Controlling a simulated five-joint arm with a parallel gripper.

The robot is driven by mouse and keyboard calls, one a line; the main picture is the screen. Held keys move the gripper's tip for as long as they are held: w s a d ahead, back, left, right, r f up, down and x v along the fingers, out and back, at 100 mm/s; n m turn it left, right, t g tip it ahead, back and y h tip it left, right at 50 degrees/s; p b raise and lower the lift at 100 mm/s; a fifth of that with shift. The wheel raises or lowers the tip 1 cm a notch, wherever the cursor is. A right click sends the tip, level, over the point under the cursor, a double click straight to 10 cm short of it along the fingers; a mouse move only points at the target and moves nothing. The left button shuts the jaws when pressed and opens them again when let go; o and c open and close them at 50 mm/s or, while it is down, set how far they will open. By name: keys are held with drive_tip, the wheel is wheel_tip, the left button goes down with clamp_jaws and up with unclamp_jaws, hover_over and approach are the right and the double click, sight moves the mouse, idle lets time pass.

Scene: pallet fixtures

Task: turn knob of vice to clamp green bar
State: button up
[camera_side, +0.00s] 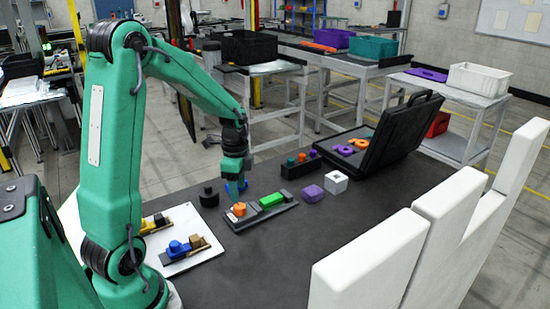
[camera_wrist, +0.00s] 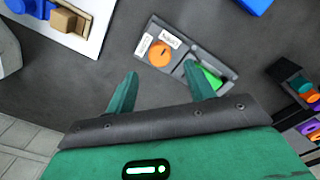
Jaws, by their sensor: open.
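The vice (camera_side: 262,216) is a dark grey block on the table, with an orange round knob (camera_side: 239,209) at its left end and a green bar (camera_side: 271,201) toward its right end. My gripper (camera_side: 235,196) points down, close above the knob end. In the wrist view my gripper (camera_wrist: 160,70) is open and empty. The orange knob (camera_wrist: 159,54), with a dark slot mark, lies just beyond the gap between the fingertips. The green bar (camera_wrist: 212,79) is partly hidden behind the right finger. White labels sit beside the knob. I cannot tell whether the bar is clamped.
A white board (camera_side: 188,221) with yellow and blue fixtures lies left of the vice. A blue object (camera_wrist: 255,5) lies beyond the vice. A purple block (camera_side: 313,193), white cube (camera_side: 336,182) and open black case (camera_side: 392,132) are at right.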

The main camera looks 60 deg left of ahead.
sight(239, 206)
drive_tip(key=shift+f, duration=2.95)
drive_tip(key=shift+c, duration=0.3)
drive_tip(key=c, duration=0.9)
